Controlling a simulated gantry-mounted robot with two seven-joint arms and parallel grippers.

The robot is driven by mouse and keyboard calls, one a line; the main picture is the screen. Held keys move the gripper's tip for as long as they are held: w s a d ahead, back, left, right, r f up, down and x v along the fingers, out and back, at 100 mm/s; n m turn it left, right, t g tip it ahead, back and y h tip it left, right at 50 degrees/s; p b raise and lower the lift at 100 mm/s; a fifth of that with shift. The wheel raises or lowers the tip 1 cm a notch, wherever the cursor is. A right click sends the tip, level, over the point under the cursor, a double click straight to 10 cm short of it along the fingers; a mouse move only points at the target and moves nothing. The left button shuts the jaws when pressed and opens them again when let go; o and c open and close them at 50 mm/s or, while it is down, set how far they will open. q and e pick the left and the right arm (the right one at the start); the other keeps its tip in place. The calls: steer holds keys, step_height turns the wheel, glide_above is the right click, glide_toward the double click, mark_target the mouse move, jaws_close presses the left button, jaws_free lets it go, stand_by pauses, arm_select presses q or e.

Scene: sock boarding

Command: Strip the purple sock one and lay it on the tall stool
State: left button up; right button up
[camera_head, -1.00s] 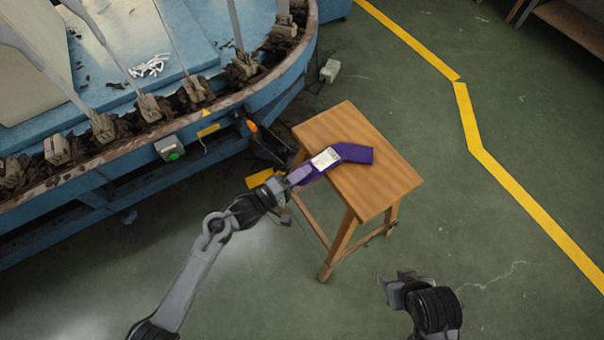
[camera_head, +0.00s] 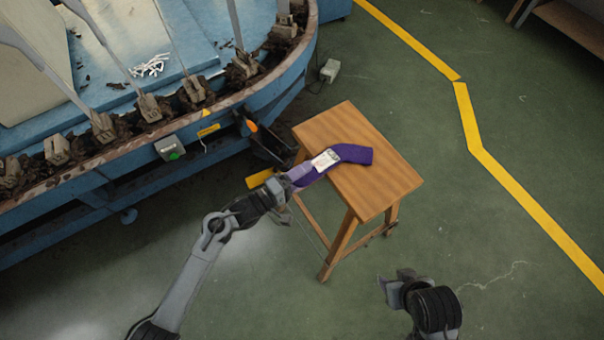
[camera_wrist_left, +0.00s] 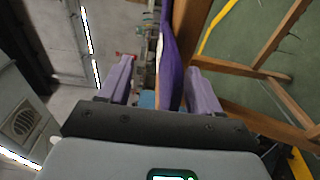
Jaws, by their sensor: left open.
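The purple sock (camera_head: 350,154) lies across the top of the wooden stool (camera_head: 385,184), with a white label on it. Its near end reaches the stool's left edge by my left gripper (camera_head: 290,182). In the left wrist view the sock (camera_wrist_left: 173,62) hangs between the two spread fingers of the left gripper (camera_wrist_left: 160,88), and the fingers stand apart from it. The left gripper is open. My right gripper (camera_head: 390,283) is over the floor at lower right, away from the stool; its finger gap is not clear.
A blue machine (camera_head: 215,145) with a row of upright holders along its dirty rim fills the upper left, close to the stool. A small grey box (camera_head: 330,70) sits on the floor behind the stool. The green floor to the right is clear, with a yellow line (camera_head: 470,120).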

arm_select(q)
steer(key=shift+f, duration=0.15)
stand_by(0.3)
steer(key=shift+f, duration=0.4)
steer(key=shift+s+a+r+p, duration=0.1)
steer(key=shift+s+a+p, duration=0.35)
steer(key=shift+a+p, duration=0.1)
steer(key=p+v, duration=0.4)
steer(key=v, duration=0.2)
steer(key=shift+s+a, duration=0.15)
steer(key=shift+a, duration=0.1)
stand_by(0.6)
